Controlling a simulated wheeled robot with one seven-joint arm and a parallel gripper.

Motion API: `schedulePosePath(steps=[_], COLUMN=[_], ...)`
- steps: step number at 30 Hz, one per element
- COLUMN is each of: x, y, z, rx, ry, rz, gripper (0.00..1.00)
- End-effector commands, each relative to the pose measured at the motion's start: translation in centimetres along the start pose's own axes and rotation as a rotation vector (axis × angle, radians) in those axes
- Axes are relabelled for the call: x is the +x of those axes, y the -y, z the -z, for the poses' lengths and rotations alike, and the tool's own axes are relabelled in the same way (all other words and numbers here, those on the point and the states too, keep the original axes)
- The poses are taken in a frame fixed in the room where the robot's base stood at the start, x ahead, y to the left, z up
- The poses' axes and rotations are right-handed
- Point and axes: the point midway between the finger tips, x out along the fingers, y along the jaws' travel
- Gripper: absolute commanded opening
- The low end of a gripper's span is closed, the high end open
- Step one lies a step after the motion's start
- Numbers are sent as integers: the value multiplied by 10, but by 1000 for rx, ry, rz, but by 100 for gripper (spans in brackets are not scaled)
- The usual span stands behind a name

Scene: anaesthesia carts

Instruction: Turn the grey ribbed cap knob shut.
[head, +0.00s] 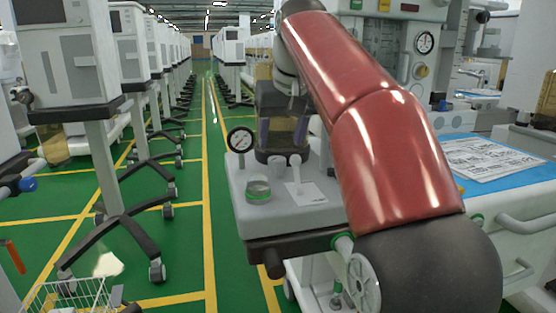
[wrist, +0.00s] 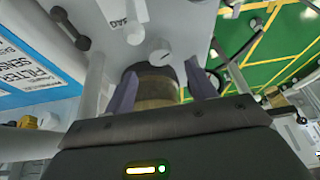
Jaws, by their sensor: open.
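My gripper (head: 283,135) hangs over the pale machine top, pointing down, its two purple fingers apart. In the wrist view the fingers (wrist: 160,88) stand either side of an amber canister (wrist: 155,88) with a dark grey band at its far end. The canister also shows between the fingers in the head view; I cannot tell whether either finger touches it. I cannot make out ribs, so which part is the grey ribbed cap knob is unclear.
A round gauge (head: 240,140) stands left of the gripper. A small white lever (head: 297,181) rises from the machine top (head: 236,205). A blue work surface with a printed sheet (head: 487,158) lies right. My red arm hides much of the machine. Green floor aisle is open left.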

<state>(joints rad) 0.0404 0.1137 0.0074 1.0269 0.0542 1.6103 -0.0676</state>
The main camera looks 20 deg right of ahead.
Motion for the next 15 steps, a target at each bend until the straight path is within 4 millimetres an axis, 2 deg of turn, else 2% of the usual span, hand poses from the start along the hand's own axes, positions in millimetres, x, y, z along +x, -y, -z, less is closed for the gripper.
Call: schedulePosePath(steps=[1,6,10,15], x=[13,39,52,57], y=[0,0,0,0], z=[-2,-2,-1,0], rx=[0,1,2,2], ry=[2,3,2,1], rz=[0,0,0,-1], gripper=[56,56,56,56])
